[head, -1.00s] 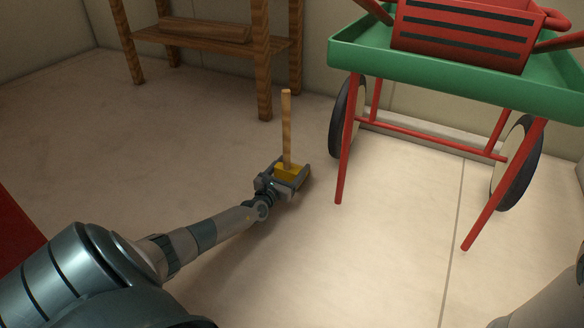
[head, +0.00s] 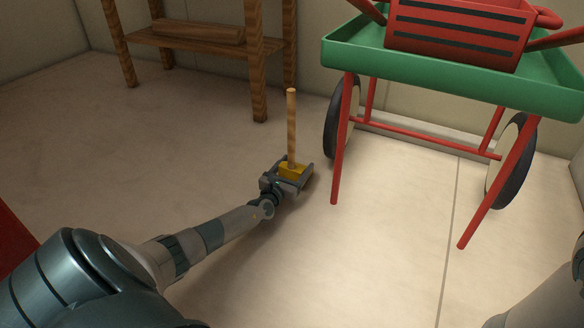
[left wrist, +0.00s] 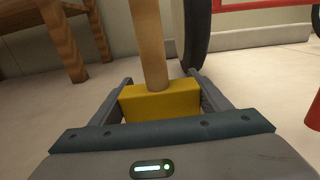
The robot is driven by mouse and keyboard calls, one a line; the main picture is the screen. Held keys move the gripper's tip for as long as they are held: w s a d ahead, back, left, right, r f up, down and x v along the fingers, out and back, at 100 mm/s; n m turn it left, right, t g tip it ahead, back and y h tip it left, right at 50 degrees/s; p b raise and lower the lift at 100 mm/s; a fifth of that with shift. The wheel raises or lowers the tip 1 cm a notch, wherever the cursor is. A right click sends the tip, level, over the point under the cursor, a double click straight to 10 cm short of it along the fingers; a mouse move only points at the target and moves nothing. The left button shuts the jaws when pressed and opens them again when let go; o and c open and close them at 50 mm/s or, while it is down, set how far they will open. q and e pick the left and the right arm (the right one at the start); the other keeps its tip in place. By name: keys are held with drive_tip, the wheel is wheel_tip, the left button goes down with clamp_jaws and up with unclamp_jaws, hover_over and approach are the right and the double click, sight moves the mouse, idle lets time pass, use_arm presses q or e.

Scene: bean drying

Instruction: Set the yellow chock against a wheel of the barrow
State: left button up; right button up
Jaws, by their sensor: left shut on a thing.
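The yellow chock (head: 291,169) has a tall wooden handle (head: 291,120) standing upright from it. My left gripper (head: 297,172) is shut on the chock, low over the floor. In the left wrist view the chock (left wrist: 160,102) sits between the two fingers. The barrow has a green tray (head: 450,75), red legs and two dark wheels. Its left wheel (head: 331,130) stands beyond and right of the chock, with a gap of floor between. The right wheel (head: 521,170) is farther off. My right gripper is out of view.
A red slatted crate (head: 460,30) sits on the barrow. The barrow's red front leg (head: 341,150) stands right of my left gripper. A wooden shelf (head: 200,45) stands at the back left. The floor around the gripper is clear.

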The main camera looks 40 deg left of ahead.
use_arm(q)
drive_tip(key=shift+w+d+r, duration=0.1)
drive_tip(key=shift+w+d, duration=0.9)
drive_tip(key=shift+w, duration=0.65)
drive_tip(key=shift+w+d, duration=1)
drive_tip(key=shift+w, duration=0.7)
drive_tip(key=shift+w+d+r, duration=0.1)
drive_tip(key=shift+w+d, duration=0.9)
drive_tip(key=shift+w, duration=0.65)
drive_tip(key=shift+w, duration=0.1)
drive_tip(key=shift+f, duration=0.55)
